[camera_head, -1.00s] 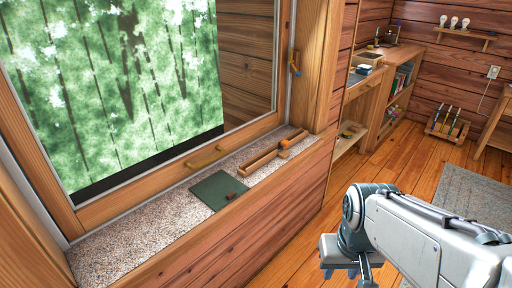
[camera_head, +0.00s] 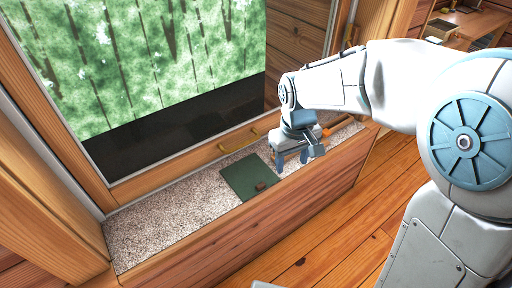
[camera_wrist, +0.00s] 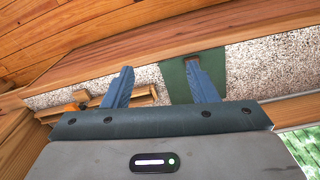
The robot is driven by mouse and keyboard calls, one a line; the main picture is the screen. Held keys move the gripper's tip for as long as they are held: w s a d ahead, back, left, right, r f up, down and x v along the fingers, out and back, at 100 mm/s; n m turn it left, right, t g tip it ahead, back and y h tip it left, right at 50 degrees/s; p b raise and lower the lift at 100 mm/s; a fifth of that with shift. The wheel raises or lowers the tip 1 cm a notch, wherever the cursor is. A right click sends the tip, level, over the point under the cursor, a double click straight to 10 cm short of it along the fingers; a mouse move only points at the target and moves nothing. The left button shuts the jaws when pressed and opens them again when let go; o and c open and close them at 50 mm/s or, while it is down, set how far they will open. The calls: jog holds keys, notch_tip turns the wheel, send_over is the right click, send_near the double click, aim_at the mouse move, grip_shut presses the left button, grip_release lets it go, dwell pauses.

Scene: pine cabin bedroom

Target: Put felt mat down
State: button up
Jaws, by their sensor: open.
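The green felt mat (camera_head: 246,178) lies flat on the speckled window sill, with a small brown block (camera_head: 261,186) on it near its front edge. The mat also shows in the wrist view (camera_wrist: 177,82), partly behind one finger. My gripper (camera_head: 292,162) is open and empty. It hangs over the sill just right of the mat in the head view. In the wrist view its two blue fingers (camera_wrist: 160,86) are spread apart, one in line with the mat and the other with the wooden tray. I cannot tell how high the fingers are above the sill.
The speckled sill (camera_head: 165,222) is bare left of the mat. A wooden tray (camera_wrist: 140,97) with an orange item (camera_wrist: 80,96) lies on the sill, mostly hidden behind my arm in the head view. The window frame with a yellow handle (camera_head: 239,140) rises behind the mat.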

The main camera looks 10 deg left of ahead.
jog(key=n+p, duration=0.2)
send_over(260, 184)
jog(key=f, duration=0.4)
jog(key=f+b, duration=0.1)
jog(key=f, duration=0.2)
jog(key=shift+s+f, duration=0.1)
jog(key=shift+s, duration=0.2)
jog(key=shift+w+f, duration=0.15)
jog(key=shift+f, duration=1.4)
jog(key=shift+w+f, duration=0.15)
jog(key=shift+f, duration=1.35)
jog(key=c, duration=1.1)
jog(key=shift+r, duration=0.1)
jog(key=shift+c, duration=0.2)
